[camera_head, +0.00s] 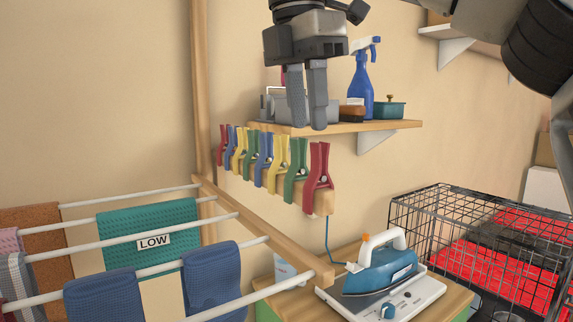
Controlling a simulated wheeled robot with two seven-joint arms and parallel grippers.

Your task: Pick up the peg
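Several clothes pegs in red, blue, yellow and green are clipped in a row along a wooden rail. The nearest is a red peg (319,178) at the right end, with a green peg (296,178) and a yellow peg (279,165) beside it. My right gripper (308,128) hangs fingers-down above the near end of the row, apart from the pegs. Its two fingers are side by side with almost no gap and hold nothing visible. My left gripper is not in view.
A wall shelf (385,126) behind the gripper holds a blue spray bottle (362,85) and small items. A drying rack (255,232) with cloths stands at left. An iron (380,270) sits below the pegs. A wire crate (465,205) is at right.

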